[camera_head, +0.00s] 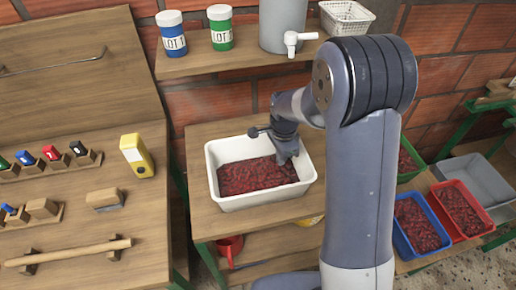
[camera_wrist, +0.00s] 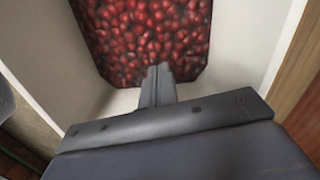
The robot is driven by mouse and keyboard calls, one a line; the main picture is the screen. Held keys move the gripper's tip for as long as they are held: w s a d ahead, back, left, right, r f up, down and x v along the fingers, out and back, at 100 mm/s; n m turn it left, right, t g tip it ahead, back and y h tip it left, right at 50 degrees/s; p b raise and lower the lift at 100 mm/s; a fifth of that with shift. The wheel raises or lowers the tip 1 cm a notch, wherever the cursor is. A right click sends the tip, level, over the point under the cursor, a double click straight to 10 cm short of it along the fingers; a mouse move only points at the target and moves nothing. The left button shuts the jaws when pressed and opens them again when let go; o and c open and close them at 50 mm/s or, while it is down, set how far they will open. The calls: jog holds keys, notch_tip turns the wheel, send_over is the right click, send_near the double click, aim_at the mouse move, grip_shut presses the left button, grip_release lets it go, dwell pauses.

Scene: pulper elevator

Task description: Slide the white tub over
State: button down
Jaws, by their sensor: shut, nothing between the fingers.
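The white tub (camera_head: 231,202) stands on a small wooden table, filled with dark red berries (camera_head: 252,175). My gripper (camera_head: 291,158) is at the tub's right back part, low inside or just over its opening. In the wrist view my gripper (camera_wrist: 158,75) is shut, its fingers together and empty, pointing at the tub's inside. The berries (camera_wrist: 145,35) lie just beyond the fingertips, with pale tub walls (camera_wrist: 240,40) on both sides. I cannot tell whether the fingers touch the wall or the berries. My arm hides a part of the table right of the tub.
The wooden table (camera_head: 200,135) has bare room left of and behind the tub. Blue (camera_head: 408,247) and red (camera_head: 486,222) crates stand at right.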

jog(key=d, duration=0.1)
jog(key=w+d, duration=0.1)
jog(key=d, duration=0.1)
jog(key=shift+w+d+r+p, duration=0.15)
jog(key=shift+w+r+p, duration=0.05)
jog(key=shift+p, duration=0.15)
jog(key=shift+w+d+f, duration=0.1)
jog(key=shift+w+d, duration=0.15)
jog(key=shift+d, duration=0.2)
jog(key=shift+w+d, duration=0.1)
jog(key=shift+d, duration=0.1)
jog(key=w+d, duration=0.1)
jog(key=d, duration=0.2)
jog(key=w+d, duration=0.2)
jog(key=d, duration=0.1)
jog(key=w+d, duration=0.1)
jog(key=d, duration=0.3)
jog(key=shift+w+d+b, duration=0.1)
jog(key=shift+w+b, duration=0.25)
jog(key=shift+w, duration=0.05)
notch_tip(320, 180, up, 11)
jog(key=shift+b, duration=0.4)
